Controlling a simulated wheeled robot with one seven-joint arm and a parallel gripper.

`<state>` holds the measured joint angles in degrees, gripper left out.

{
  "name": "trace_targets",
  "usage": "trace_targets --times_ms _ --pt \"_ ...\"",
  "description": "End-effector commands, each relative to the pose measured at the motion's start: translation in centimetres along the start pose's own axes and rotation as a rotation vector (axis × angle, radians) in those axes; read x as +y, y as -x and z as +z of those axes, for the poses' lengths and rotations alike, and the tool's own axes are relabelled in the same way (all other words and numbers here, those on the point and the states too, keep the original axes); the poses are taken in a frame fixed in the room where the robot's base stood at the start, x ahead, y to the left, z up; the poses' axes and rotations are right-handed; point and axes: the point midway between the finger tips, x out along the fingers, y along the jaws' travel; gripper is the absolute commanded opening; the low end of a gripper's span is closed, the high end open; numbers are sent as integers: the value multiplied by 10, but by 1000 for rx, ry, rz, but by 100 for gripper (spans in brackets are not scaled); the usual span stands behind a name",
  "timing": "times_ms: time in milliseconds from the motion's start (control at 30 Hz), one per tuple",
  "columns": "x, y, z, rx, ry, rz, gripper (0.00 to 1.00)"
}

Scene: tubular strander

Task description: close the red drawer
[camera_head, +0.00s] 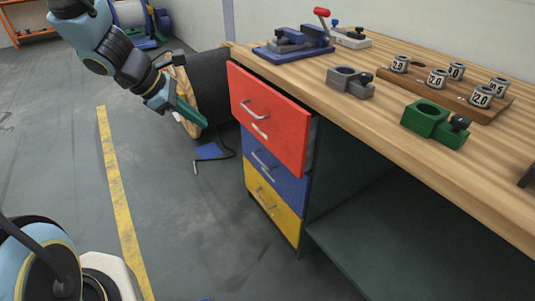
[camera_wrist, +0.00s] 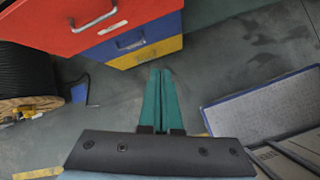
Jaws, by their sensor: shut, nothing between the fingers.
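The red drawer (camera_head: 270,118) is the top one in the cabinet under the bench. Its front stands out from the blue drawer (camera_head: 272,162) and the yellow drawer (camera_head: 270,200) below, and a strip of its side shows, so it is partly open. The red drawer also shows at the top left of the wrist view (camera_wrist: 60,22), with its handle (camera_wrist: 95,20). My gripper (camera_head: 203,124) is left of the red drawer front, apart from it. In the wrist view my gripper's green fingers (camera_wrist: 162,72) are together and empty, pointing toward the floor near the yellow drawer.
A wooden bench top (camera_head: 400,125) carries a blue vise (camera_head: 293,45), a grey block (camera_head: 350,82), a green block (camera_head: 435,122) and several labelled weights. A large black cable reel (camera_head: 208,85) stands behind my gripper. The floor before the drawers is mostly clear.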

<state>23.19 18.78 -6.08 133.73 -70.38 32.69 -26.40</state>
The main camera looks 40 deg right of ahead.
Motion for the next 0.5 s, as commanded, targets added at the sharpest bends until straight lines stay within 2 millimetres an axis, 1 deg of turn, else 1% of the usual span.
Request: trace_targets --times_ms 33,100,200,333,500 --pt "1 -37 1 -44 84 12 0" --pt "10 -62 12 -97 201 34 0" --pt "18 -86 24 -156 331 55 0" --pt "26 -101 33 -197 423 69 0" --pt "30 -114 38 -209 449 72 0"
